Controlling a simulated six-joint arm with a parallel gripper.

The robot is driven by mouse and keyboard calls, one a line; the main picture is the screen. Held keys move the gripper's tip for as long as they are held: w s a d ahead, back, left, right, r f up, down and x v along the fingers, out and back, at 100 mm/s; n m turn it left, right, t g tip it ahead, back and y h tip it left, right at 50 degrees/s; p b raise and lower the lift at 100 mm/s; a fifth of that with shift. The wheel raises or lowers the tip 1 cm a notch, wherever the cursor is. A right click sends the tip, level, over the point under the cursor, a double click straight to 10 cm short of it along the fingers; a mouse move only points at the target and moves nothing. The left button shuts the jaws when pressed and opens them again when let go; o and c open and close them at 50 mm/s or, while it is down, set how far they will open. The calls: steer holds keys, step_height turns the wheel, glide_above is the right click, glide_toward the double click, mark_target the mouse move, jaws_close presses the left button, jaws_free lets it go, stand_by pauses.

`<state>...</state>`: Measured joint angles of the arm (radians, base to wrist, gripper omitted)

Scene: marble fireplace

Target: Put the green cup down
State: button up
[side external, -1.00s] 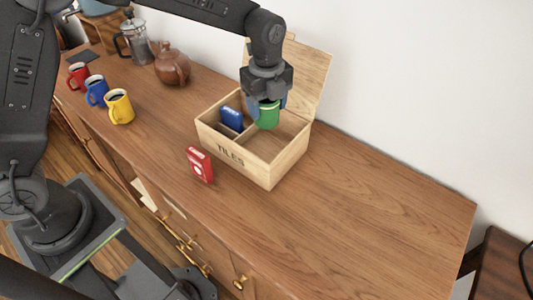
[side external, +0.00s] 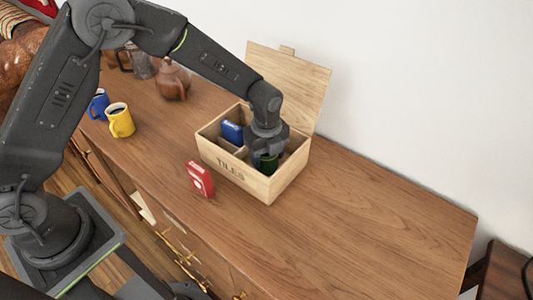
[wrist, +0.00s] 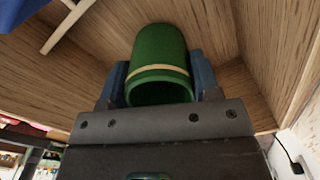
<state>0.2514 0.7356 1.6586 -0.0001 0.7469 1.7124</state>
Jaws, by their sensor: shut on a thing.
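The green cup (wrist: 158,62) is between the two blue finger pads of my gripper (wrist: 163,82) in the wrist view, with a pale band around it. My gripper is shut on it. In the side view the green cup (side external: 269,164) is down inside the wooden box marked TILES (side external: 237,176), in its right-hand compartment, partly hidden by my gripper (side external: 268,158). I cannot tell whether the cup touches the box floor.
The box lid (side external: 290,82) stands open at the back. A blue packet (side external: 232,131) is in the left compartment. A red box (side external: 200,178) stands in front. Yellow (side external: 120,121) and blue (side external: 98,104) mugs and a brown teapot (side external: 172,82) are left. The sideboard's right side (side external: 390,225) is clear.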

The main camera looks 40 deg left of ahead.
steer(key=shift+f, duration=0.15)
steer(key=o, duration=0.9)
step_height(320, 180, up, 12)
steer(key=s+a+r+n+t, duration=0.3)
steer(key=s+a+r+n, duration=0.4)
steer(key=s+r+n, duration=0.4)
steer(key=s+a+n+t, duration=0.1)
steer(key=s+n, duration=0.2)
steer(key=s, duration=0.1)
steer(key=s+a+r+n, duration=0.1)
steer(key=s+a+n, duration=0.1)
steer(key=s+n, duration=0.2)
steer(key=s+a+n+t, duration=0.1)
steer(key=s+n, duration=0.3)
steer(key=s, duration=0.1)
steer(key=shift+s+a+r+t, duration=0.2)
steer(key=shift+a+t, duration=0.1)
steer(key=shift+a, duration=0.05)
